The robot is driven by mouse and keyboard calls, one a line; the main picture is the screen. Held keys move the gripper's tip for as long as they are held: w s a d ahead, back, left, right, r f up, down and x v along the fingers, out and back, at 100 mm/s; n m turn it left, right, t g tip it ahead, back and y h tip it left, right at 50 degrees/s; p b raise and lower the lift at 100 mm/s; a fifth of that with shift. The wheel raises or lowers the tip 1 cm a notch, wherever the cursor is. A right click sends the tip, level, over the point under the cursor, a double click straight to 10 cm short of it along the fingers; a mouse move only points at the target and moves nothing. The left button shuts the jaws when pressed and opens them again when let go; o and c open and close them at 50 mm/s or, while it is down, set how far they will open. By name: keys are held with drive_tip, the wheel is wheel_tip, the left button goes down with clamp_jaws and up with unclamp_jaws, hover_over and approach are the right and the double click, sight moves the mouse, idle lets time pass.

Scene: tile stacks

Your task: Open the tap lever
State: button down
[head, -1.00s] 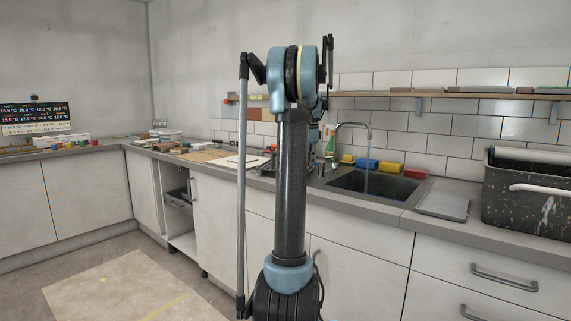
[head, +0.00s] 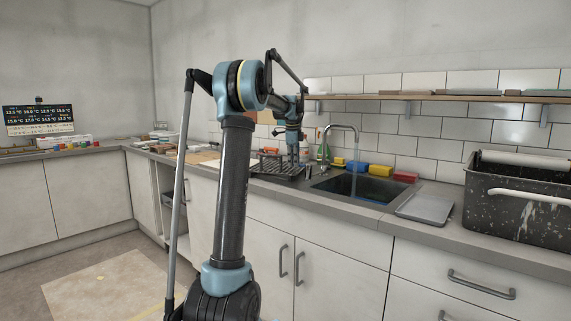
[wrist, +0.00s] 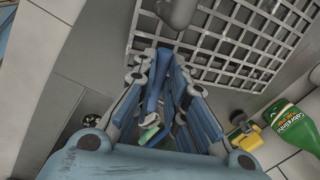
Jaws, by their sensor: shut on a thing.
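The chrome tap (head: 342,127) arches over the dark sink (head: 362,187) in the head view, and a thin water stream falls from its spout. I cannot make out its lever clearly. My gripper (head: 293,158) is low over the dish rack (head: 262,168), left of the tap and apart from it. In the wrist view my gripper (wrist: 166,62) is shut on a slim blue thing (wrist: 157,82); a white and green piece (wrist: 149,133) shows near its lower end. A grey rounded part (wrist: 178,10) shows at the top edge; I cannot tell what it is.
A green bottle (wrist: 287,122) stands right of the gripper in the wrist view. Blue (head: 356,167), yellow (head: 379,170) and red (head: 405,176) blocks line the back of the sink. A grey tray (head: 425,208) and speckled bin (head: 515,205) are at right. A shelf (head: 440,97) runs above.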

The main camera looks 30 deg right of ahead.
drive_tip(key=shift+w+a, duration=0.1)
drive_tip(key=shift+w, duration=0.2)
drive_tip(key=c, duration=1.6)
unclamp_jaws()
drive_tip(key=shift+c, duration=0.2)
drive_tip(key=shift+s, duration=0.15)
drive_tip(key=shift+r, duration=0.55)
wheel_tip(320, 180, up, 11)
drive_tip(key=s+a, duration=0.1)
drive_tip(key=shift+s+a+f, duration=0.15)
drive_tip(key=shift+s+a, duration=0.05)
drive_tip(key=shift+a, duration=0.15)
